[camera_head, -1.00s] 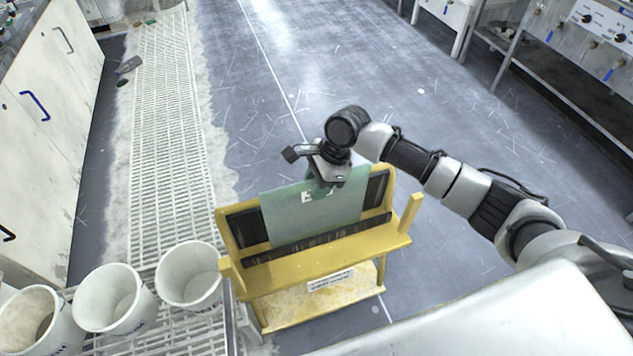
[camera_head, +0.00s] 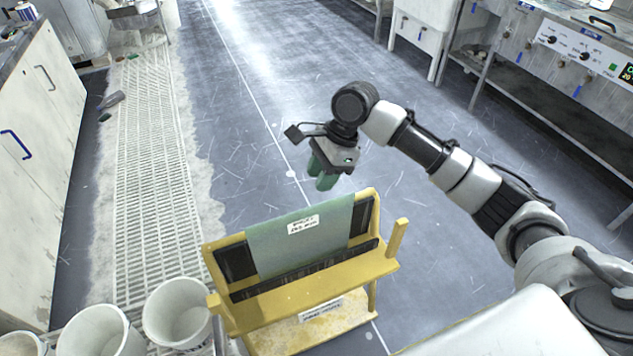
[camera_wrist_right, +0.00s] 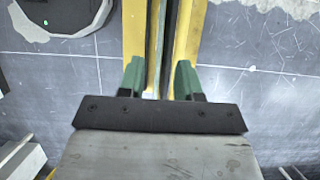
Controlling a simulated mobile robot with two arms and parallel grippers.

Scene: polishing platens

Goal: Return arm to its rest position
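My right gripper (camera_head: 323,172) hangs in the air above and behind the yellow rack (camera_head: 310,278), clear of it. Its green fingers are apart with nothing between them in the right wrist view (camera_wrist_right: 160,80), where the rack's yellow rails (camera_wrist_right: 133,35) and dark slot show beyond. A flat green-grey plate with a white label (camera_head: 303,240) stands upright in the rack, against its black backing. My left gripper is in neither view.
Several white buckets (camera_head: 178,315) stand at the lower left beside the rack. A white cabinet (camera_head: 35,95) lines the left, and a grated walkway (camera_head: 150,180) runs along the floor. Benches with control panels (camera_head: 580,55) stand at the upper right. The middle floor is clear.

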